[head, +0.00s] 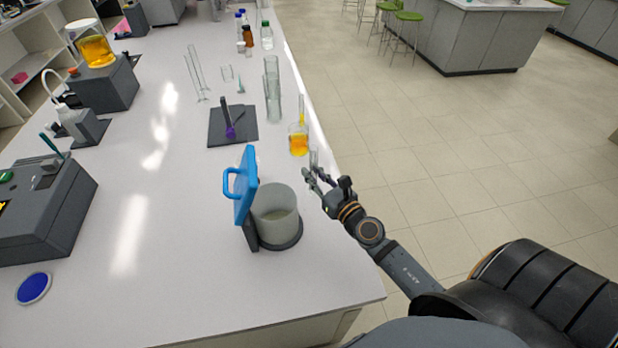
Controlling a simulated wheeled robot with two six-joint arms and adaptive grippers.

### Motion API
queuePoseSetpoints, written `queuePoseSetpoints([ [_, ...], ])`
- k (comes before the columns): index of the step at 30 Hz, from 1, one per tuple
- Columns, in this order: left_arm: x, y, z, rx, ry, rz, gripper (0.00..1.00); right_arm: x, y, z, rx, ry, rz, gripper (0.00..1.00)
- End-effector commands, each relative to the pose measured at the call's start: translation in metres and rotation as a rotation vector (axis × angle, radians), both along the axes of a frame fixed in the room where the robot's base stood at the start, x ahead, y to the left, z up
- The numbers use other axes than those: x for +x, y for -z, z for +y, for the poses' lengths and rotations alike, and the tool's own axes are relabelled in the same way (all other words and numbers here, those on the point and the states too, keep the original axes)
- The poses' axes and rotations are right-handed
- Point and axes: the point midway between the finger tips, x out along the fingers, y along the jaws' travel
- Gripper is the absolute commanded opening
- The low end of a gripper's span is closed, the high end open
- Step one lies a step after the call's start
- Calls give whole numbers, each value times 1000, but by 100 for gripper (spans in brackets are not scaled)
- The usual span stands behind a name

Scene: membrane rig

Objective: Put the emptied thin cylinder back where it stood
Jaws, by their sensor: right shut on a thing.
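My right gripper (315,178) reaches in from the lower right near the bench's right edge. It is shut on a slim clear glass piece (314,157), which looks like the thin cylinder. Its top shows just above the fingers and looks empty; the rest is hidden by the gripper. I cannot tell whether its base touches the bench. My left gripper is not in view.
Tall clear glassware (272,95) stands farther back. A grey vessel (275,213) with a blue-handled lid (245,186) is left of the gripper. A dark mat (218,128) lies behind.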

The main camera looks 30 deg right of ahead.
Motion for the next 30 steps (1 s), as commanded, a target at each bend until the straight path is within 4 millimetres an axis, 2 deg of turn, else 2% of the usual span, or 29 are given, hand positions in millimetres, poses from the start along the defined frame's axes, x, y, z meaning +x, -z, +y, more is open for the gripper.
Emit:
queuePoseSetpoints([
  [5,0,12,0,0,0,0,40,17,12,-7,-2,0,-3,0],
  [14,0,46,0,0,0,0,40,75,44,-36,0,2,-4,0],
  [18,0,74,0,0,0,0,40,96,70,-46,0,2,-2,0],
  [24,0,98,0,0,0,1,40,116,91,-55,0,1,-2,0],
  [30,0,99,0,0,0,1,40,120,92,-57,0,0,-1,0],
])
